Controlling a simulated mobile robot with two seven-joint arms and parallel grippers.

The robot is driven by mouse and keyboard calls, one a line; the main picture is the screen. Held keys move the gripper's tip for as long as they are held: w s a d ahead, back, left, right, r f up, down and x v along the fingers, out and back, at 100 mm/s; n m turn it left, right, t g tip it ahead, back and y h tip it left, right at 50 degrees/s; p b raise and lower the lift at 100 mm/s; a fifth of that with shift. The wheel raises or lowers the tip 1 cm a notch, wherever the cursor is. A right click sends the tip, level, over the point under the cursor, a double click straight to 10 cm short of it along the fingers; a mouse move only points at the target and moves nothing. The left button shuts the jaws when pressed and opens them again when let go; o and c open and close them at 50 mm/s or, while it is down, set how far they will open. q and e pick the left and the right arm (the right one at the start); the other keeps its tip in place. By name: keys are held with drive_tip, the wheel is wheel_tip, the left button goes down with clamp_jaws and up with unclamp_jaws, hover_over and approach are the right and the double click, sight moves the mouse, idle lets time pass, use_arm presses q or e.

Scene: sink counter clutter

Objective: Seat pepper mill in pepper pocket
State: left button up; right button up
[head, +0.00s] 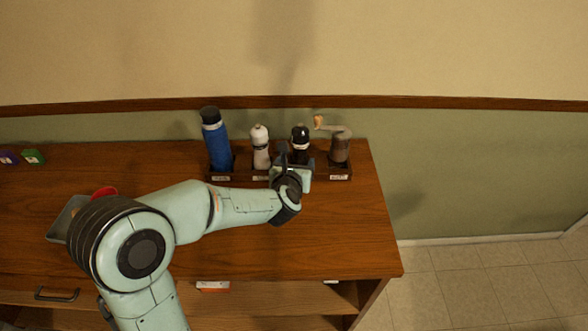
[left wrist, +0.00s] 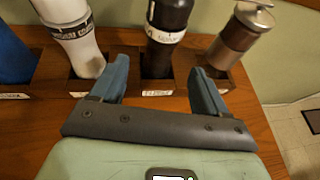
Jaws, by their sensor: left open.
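The black pepper mill (head: 300,140) stands upright at the third pocket from the left of a dark wooden rack (head: 253,178). In the left wrist view the black mill (left wrist: 168,20) has a white lettered band, and its lower end is at the dark pocket behind a small label. My left gripper (head: 292,165) is at the rack's front, and it also shows in the left wrist view (left wrist: 162,75). It is open and empty, its fingers apart on either side of the pocket, in front of the mill. Any contact is unclear. My right gripper is out of view.
A blue bottle (head: 217,145) and a white mill (head: 260,147) stand left of the black mill; a crank grinder (head: 340,148) stands right of it, near the counter's right edge. A red bowl (head: 104,192) is at left, partly behind my arm. The front right counter is clear.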

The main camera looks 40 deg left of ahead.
use_arm(q)
drive_tip(key=shift+v, duration=1.6)
